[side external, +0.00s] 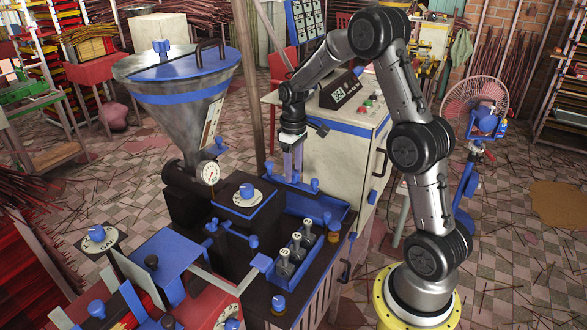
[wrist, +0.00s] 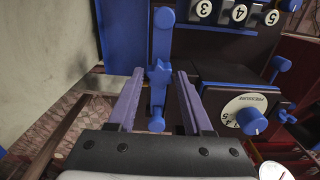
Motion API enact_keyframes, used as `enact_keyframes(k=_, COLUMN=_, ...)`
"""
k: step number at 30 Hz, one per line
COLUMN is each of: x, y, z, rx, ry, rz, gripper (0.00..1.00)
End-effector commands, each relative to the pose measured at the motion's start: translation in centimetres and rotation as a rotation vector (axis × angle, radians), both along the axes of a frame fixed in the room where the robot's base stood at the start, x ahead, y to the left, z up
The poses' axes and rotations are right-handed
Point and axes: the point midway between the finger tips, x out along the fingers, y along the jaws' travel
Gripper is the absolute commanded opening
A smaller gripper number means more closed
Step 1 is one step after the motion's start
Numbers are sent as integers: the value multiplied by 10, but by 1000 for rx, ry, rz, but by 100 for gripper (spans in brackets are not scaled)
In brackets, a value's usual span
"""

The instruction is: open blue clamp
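A blue part with a star-shaped knob (wrist: 157,76), a long upright bar and a round end shows in the middle of the wrist view. It looks like the blue clamp, though I cannot be certain. My gripper (wrist: 160,88) is open, with one finger on each side of this part. Whether the fingers touch it cannot be told. In the side external view, my gripper (side external: 292,163) points down at the blue-knobbed parts behind the blue tray (side external: 338,210). The clamp is hard to pick out there among several blue knobs.
A pressure dial with a blue knob (wrist: 251,121) stands right of the fingers.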

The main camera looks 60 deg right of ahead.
Motion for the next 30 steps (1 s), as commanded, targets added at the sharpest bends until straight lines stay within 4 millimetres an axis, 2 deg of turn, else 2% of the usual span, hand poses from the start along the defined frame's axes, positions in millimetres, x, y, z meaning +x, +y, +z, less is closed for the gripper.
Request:
enact_keyframes(k=1, x=0, y=0, z=0, rx=0, ry=0, rz=0, gripper=40)
enact_keyframes(k=6, x=0, y=0, z=0, rx=0, ry=0, rz=0, gripper=9)
enact_keyframes(k=8, x=0, y=0, z=0, rx=0, ry=0, rz=0, gripper=0)
enact_keyframes(k=30, x=0, y=0, z=1, rx=0, ry=0, rz=0, gripper=0)
